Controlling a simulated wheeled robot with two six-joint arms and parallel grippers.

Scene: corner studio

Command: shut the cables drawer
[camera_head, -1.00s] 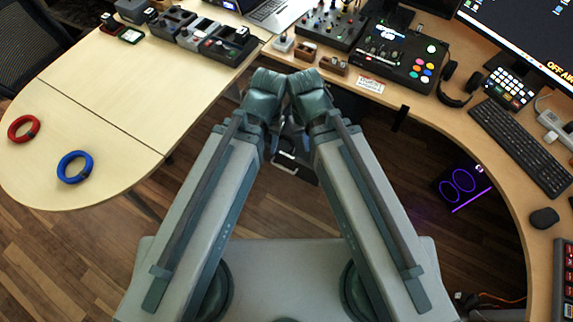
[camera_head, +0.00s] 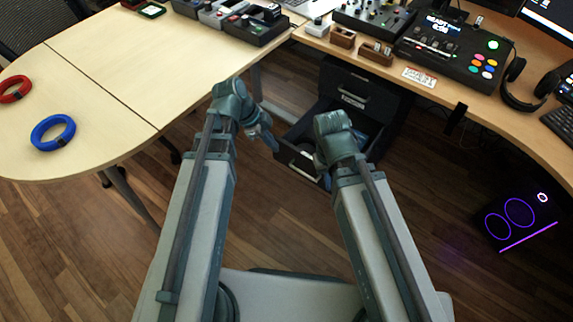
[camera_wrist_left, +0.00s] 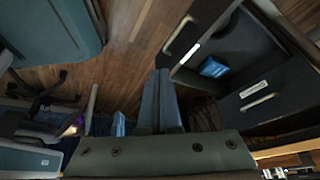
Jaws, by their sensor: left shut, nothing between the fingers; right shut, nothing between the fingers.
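A dark drawer (camera_head: 298,165) is pulled out of the cabinet (camera_head: 365,92) under the desk. In the left wrist view the open drawer's front (camera_wrist_left: 185,48) has a pale label, too small to read, and a handle; a blue item (camera_wrist_left: 212,67) lies inside. My left gripper (camera_head: 272,144) is shut and empty, just left of the drawer front in the head view. Its closed fingers also show in the left wrist view (camera_wrist_left: 160,85). My right gripper (camera_head: 326,181) is shut, mostly hidden by its own wrist, which covers part of the drawer.
Above the open drawer is a shut drawer (camera_head: 352,100) with a label and handle. The curved desk (camera_head: 470,105) overhangs the cabinet. A pale table (camera_head: 110,85) with rings is at left. A purple-lit computer (camera_head: 520,218) stands right. The floor in front is clear.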

